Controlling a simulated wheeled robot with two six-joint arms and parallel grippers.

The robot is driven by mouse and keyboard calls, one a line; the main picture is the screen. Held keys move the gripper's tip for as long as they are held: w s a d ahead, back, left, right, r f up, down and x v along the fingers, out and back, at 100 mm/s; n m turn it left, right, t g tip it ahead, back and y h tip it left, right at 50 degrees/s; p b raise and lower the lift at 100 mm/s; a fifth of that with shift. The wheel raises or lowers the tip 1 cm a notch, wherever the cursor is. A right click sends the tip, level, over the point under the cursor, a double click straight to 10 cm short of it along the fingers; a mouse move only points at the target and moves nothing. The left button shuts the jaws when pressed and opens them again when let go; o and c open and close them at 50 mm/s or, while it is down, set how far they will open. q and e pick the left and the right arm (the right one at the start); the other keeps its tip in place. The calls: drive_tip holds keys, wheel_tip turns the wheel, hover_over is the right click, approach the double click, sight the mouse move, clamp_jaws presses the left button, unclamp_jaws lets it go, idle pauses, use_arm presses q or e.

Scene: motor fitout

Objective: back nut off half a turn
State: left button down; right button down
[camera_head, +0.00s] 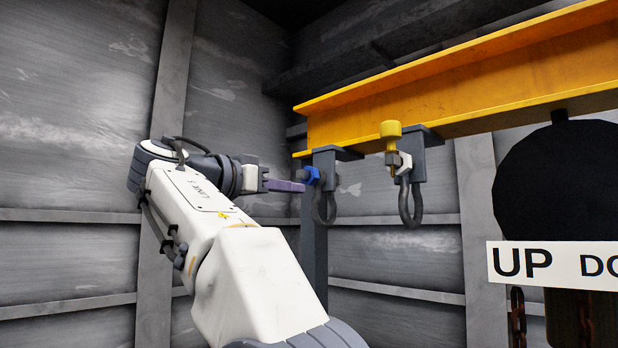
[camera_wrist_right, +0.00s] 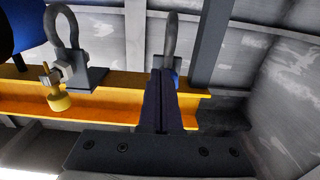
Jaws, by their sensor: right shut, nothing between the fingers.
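A blue nut (camera_head: 312,175) sits on the side of the left beam clamp (camera_head: 325,157), above its shackle (camera_head: 323,207). My right gripper (camera_head: 301,187) has purple fingers pointing right, with their tips beside the nut, slightly low of it; I cannot tell whether they touch. In the wrist view the fingers (camera_wrist_right: 160,85) are shut together with nothing between them, and they hide most of the nut and clamp; a bit of blue (camera_wrist_right: 177,68) shows at their right edge. A second clamp (camera_head: 419,150) carries a pale nut (camera_head: 404,163) and a yellow-headed bolt (camera_head: 391,130). My left gripper is not in view.
Both clamps hang from a yellow beam (camera_head: 460,78). A second shackle (camera_head: 410,205) hangs under the right clamp. A dark round body (camera_head: 550,185) with an UP sign (camera_head: 540,262) and chains is at the right. Grey ribbed walls (camera_head: 80,120) stand behind.

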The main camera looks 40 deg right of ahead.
sight(307, 184)
drive_tip(key=shift+s+a, duration=0.1)
drive_tip(key=shift+a, duration=0.8)
drive_tip(key=d+n+p, duration=0.6)
drive_tip(key=n, duration=0.6)
drive_tip(key=shift+s+r, duration=0.15)
drive_tip(key=shift+r, duration=0.15)
drive_tip(key=shift+w+r, duration=0.2)
drive_tip(key=shift+r, duration=0.05)
